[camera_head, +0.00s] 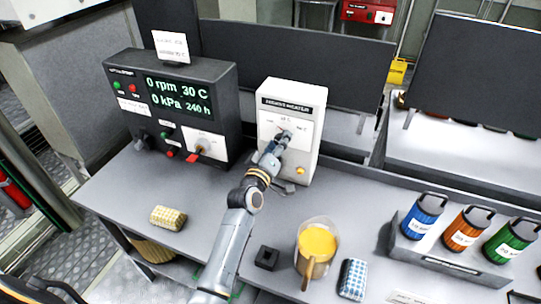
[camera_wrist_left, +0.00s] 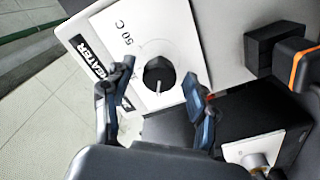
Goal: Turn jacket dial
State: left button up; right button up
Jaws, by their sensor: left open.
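The white heater box (camera_head: 291,105) stands on the bench right of the dark control unit, its label ending in "HEATER" in the left wrist view (camera_wrist_left: 83,52). Its front carries a round black dial (camera_wrist_left: 158,74) with a light pointer mark, beside a "50 C" print. My left gripper (camera_head: 284,137) is at the box front and hides most of the dial in the head view. In the left wrist view the gripper (camera_wrist_left: 160,76) is open, one finger on each side of the dial, with visible gaps. I cannot tell how far the tips are from the panel. My right gripper is not in view.
The dark control unit (camera_head: 184,88) with a lit display stands close left of the heater. A yellow-filled cup (camera_head: 317,243), a yellow checked cloth (camera_head: 168,218), a blue checked cloth (camera_head: 352,279) and a small black block (camera_head: 266,258) lie nearer. Colored canisters (camera_head: 421,216) stand in a rack at right.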

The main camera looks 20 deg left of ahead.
pick_arm(q)
jog(key=s, duration=1)
jog(key=shift+s+a, duration=0.2)
jog(key=shift+s, duration=0.1)
